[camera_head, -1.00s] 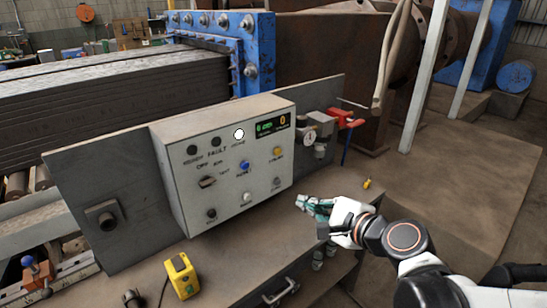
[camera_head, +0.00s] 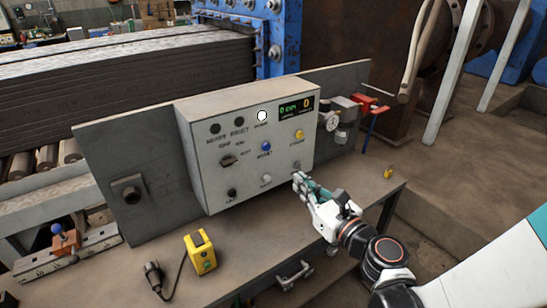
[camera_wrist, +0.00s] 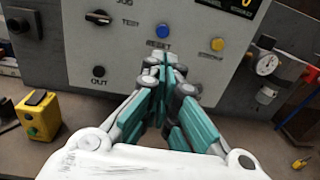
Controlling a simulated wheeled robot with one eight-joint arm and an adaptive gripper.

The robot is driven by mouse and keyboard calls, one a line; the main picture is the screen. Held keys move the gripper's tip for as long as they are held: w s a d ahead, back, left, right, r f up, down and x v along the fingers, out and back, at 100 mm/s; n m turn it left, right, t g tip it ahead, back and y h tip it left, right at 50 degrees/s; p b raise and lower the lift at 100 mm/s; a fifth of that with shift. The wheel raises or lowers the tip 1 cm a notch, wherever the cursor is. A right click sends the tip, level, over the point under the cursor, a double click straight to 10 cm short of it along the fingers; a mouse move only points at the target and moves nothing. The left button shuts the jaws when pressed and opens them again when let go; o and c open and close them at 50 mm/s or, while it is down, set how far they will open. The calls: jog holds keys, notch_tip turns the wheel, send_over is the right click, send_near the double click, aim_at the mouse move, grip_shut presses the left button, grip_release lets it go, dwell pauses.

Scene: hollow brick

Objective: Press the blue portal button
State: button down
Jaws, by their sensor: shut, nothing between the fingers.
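The blue button (camera_head: 266,146) is on the front of a light grey control box (camera_head: 215,180), above the label that reads RESET in the wrist view. It also shows in the wrist view (camera_wrist: 163,31), just beyond my fingertips. My gripper (camera_head: 299,179) is shut and empty, with teal finger pads. In the head view its tips are below and to the right of the blue button, near the lower right of the panel. In the wrist view the gripper (camera_wrist: 165,60) points toward the panel, and its tips look a little below the button. I cannot tell the gap to the panel.
A yellow button (camera_head: 299,134), a rotary switch (camera_head: 227,160), a white button (camera_head: 266,180) and a black knob (camera_head: 232,193) share the panel. A gauge (camera_head: 330,121) stands right of the box. A yellow pendant box (camera_head: 200,252) stands on the bench (camera_head: 240,240).

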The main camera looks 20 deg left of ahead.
jog(key=b, duration=0.2)
send_near(264, 151)
jog(key=x, duration=0.4)
jog(key=shift+w+r, duration=0.1)
jog(key=shift+w+a+r, duration=0.1)
jog(key=shift+w+a, duration=0.4)
